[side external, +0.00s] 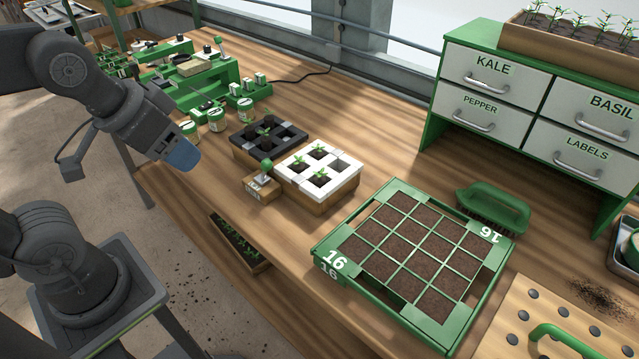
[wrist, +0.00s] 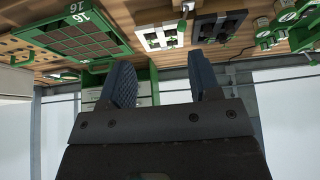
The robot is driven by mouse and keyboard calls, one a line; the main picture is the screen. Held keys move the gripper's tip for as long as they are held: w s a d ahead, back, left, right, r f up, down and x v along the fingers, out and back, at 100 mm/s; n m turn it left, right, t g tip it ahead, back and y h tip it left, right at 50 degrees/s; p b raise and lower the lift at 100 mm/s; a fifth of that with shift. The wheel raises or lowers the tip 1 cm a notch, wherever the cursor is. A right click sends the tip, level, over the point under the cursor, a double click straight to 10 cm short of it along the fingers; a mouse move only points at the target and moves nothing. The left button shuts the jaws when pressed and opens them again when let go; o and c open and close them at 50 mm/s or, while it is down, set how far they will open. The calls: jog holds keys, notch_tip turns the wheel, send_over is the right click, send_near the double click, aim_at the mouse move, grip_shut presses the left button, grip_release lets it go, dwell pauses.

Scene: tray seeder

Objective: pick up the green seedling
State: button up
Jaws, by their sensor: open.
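A white cell tray (side external: 297,193) on a wooden block holds three small green seedlings, one of them in the front cell (side external: 321,178); its right cell looks empty. A black cell tray (side external: 247,151) behind it holds a green seedling (side external: 265,130) near its middle. I cannot tell which seedling is meant. My gripper (side external: 183,157) is raised to the left of both trays, clear of them. In the wrist view my gripper (wrist: 162,82) is open with nothing between its blue fingers. The white tray (wrist: 146,43) and black tray (wrist: 221,15) show beyond the fingers.
A green 16-cell soil tray (side external: 340,262) lies to the right, with a green brush (side external: 493,207) behind it. A small wooden box (side external: 262,188) with a green-topped tool stands by the white tray. A green seeder machine (side external: 205,80) and labelled drawers (side external: 530,90) stand behind.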

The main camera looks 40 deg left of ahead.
jog(key=m+g+y, duration=0.1)
jog(key=m+g, duration=0.4)
jog(key=m, duration=2)
send_over(266, 138)
jog(key=d, duration=0.1)
jog(key=f, duration=1.2)
jog(key=shift+s+d, duration=0.1)
jog(key=shift+s, duration=0.1)
jog(key=f, duration=0.2)
jog(key=a+f, duration=0.1)
jog(key=f, duration=0.2)
jog(key=shift+w+a, duration=0.1)
jog(key=shift+w, duration=0.05)
jog(key=shift+r, duration=0.1)
